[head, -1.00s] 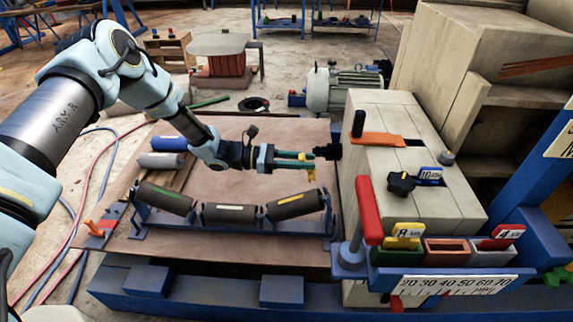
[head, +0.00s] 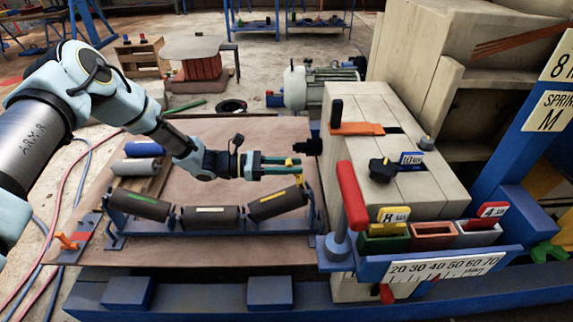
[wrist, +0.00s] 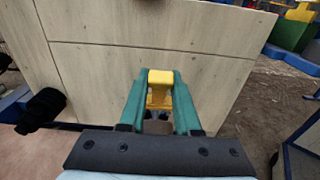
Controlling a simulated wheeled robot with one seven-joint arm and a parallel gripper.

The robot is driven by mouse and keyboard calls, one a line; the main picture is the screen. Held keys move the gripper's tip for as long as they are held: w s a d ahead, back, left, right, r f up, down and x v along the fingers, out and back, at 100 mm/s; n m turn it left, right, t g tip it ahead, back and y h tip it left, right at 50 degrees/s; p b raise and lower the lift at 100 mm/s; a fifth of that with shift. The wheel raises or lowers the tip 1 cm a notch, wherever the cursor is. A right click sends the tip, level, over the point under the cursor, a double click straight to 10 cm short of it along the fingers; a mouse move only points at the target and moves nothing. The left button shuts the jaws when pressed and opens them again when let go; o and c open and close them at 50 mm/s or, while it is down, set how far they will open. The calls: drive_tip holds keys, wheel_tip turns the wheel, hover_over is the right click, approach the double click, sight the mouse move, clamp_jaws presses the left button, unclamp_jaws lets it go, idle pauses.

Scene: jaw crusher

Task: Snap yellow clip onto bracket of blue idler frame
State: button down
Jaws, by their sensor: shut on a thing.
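My gripper (head: 289,167) is shut on a yellow clip (wrist: 160,84), which sits between the green fingertips in the wrist view. In the head view the clip (head: 297,179) hangs at the fingertips, just above the right end of the blue idler frame (head: 225,230). The frame carries three dark rollers, the right one (head: 277,203) tilted up to the right. The bracket at the frame's right end (head: 313,205) is close below and right of the clip. I cannot tell whether clip and bracket touch.
A pale block housing (head: 372,120) stands just right of the gripper, with a black knob (head: 307,146) sticking out toward it. A red lever (head: 352,195) and small coloured bins (head: 434,235) are at the front right. Loose rollers (head: 143,149) lie at the left of the brown board (head: 200,255).

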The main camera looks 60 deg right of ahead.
sight(297, 177)
drive_tip(key=shift+s+d+f, duration=0.2)
drive_tip(key=shift+s+f, duration=0.05)
drive_tip(key=shift+f, duration=0.35)
drive_tip(key=shift+s+d+f+b, duration=0.15)
drive_tip(key=shift+s+f+b, duration=0.1)
drive_tip(key=shift+f+b, duration=0.35)
drive_tip(key=shift+s+d+f+b, duration=0.15)
drive_tip(key=shift+s+f+b, duration=0.1)
drive_tip(key=shift+f+b, duration=0.35)
idle(1.7)
drive_tip(key=shift+w+a+r+p, duration=0.15)
drive_tip(key=shift+w+r+p, duration=0.1)
drive_tip(key=shift+r, duration=0.25)
drive_tip(key=shift+w+a+r+p, duration=0.1)
drive_tip(key=shift+r+p, duration=0.15)
drive_tip(key=shift+r, duration=0.2)
drive_tip(key=shift+s+d+f+b, duration=0.2)
drive_tip(key=shift+s+f+b, duration=0.05)
drive_tip(key=shift+f+b, duration=0.3)
drive_tip(key=shift+s+d+f+b, duration=0.2)
drive_tip(key=shift+f+b, duration=0.25)
drive_tip(key=shift+f, duration=0.15)
idle(1.3)
drive_tip(key=c, duration=0.5)
unclamp_jaws()
drive_tip(key=shift+c, duration=0.2)
